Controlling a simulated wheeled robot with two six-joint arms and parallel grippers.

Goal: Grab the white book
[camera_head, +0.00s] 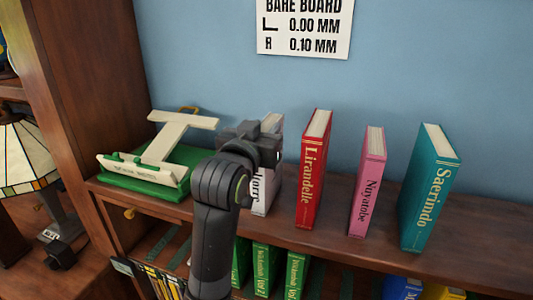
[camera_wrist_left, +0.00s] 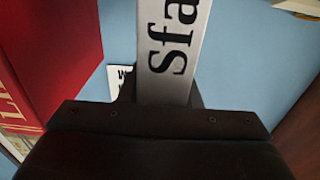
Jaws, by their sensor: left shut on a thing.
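The white book (camera_head: 263,195) stands upright on the brown shelf, left of the red book, with dark lettering on its spine. My left gripper (camera_head: 262,142) is shut on its upper part, and the gripper and arm hide much of it in the head view. In the left wrist view the white spine (camera_wrist_left: 172,50) with large black letters rises from between the dark jaws. My right gripper is in neither view.
The red book (camera_head: 312,170), pink book (camera_head: 367,185) and teal book (camera_head: 428,190) stand to the right with gaps between. A green-based stand (camera_head: 130,182) sits left. A lamp (camera_head: 25,155) stands at far left.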

